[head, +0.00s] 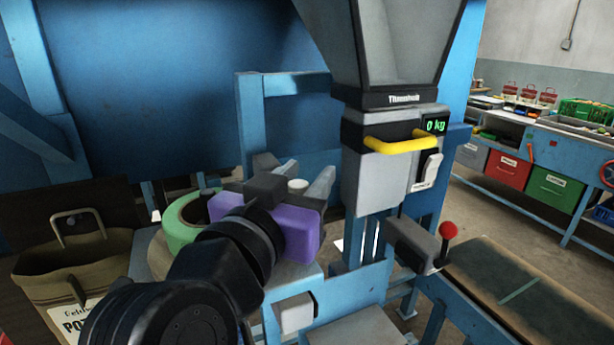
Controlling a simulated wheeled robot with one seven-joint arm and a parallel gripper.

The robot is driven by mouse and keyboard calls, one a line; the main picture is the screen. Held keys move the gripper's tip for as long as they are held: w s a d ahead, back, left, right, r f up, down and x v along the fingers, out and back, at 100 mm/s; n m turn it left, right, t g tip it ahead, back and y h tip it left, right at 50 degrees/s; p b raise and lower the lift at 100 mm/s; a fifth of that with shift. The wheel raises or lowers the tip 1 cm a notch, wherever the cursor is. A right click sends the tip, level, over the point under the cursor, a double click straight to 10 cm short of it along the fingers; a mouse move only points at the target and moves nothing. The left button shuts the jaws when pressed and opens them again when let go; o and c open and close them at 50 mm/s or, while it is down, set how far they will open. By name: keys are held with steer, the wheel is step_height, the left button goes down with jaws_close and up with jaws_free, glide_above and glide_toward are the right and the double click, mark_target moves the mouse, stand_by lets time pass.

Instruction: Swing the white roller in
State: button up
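A small white cylinder (298,186), which looks like the white roller, shows just beyond my gripper. Only its upper end is visible; the rest is hidden behind my gripper's purple body. My gripper (304,180) points away from me, with its pale grey fingers apart. The white cylinder shows in the gap between the fingers in the picture. I cannot tell whether either finger touches it.
A grey hopper (385,40) with a yellow handle (400,143) and a "0 kg" display stands right of my gripper. A red-knobbed lever (448,231) is lower right. A green ring (181,238) and an open brown sack (75,268) are at left.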

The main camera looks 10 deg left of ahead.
stand_by(0.3)
steer(key=b+v, duration=0.2)
steer(key=v, duration=0.5)
steer(key=shift+s, duration=0.45)
